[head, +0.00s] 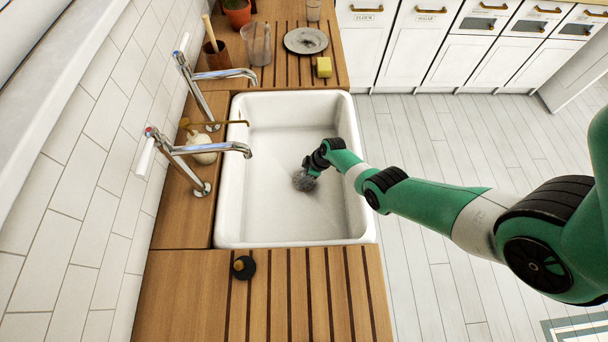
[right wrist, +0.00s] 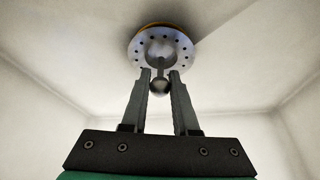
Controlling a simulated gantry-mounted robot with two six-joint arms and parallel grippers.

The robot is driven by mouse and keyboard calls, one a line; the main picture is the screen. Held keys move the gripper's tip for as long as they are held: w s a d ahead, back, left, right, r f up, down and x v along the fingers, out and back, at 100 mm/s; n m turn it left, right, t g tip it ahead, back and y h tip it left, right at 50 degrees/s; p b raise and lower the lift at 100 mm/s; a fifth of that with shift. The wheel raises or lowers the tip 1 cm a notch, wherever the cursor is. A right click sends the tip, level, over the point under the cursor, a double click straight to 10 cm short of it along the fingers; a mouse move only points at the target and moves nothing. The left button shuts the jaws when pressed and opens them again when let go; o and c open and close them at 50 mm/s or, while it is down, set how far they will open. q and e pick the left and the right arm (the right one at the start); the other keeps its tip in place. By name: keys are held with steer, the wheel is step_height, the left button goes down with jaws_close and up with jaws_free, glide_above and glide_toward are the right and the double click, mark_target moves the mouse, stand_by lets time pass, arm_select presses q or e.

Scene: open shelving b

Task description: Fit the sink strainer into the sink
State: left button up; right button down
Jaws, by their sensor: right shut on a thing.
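The sink strainer (right wrist: 143,52) is a round grey metal disc with small holes around its rim and a ball knob at its centre. In the right wrist view my right gripper (right wrist: 160,78) is shut on the knob between its fingertips. A brass-coloured edge (right wrist: 164,25) shows just behind the strainer's far side; I cannot tell whether the strainer touches it. In the head view my right gripper (head: 309,171) reaches down into the white sink (head: 275,150), with the grey strainer (head: 303,182) at its tip over the basin floor. The drain is mostly hidden. My left gripper is not in view.
Two chrome taps (head: 215,74) (head: 215,148) reach over the sink's left side. A black round item (head: 243,267) lies on the wooden counter (head: 310,300) in front. A yellow sponge (head: 324,67), grey plate (head: 306,41) and clear jug (head: 258,45) stand behind. The basin is otherwise clear.

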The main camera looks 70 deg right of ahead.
mark_target(304, 173)
steer(key=shift+f+b, duration=0.7)
stand_by(0.9)
steer(key=shift+c, duration=0.2)
jaws_free()
stand_by(0.5)
steer(key=shift+r, duration=0.15)
step_height(304, 173, up, 8)
steer(key=p, duration=0.8)
stand_by(0.4)
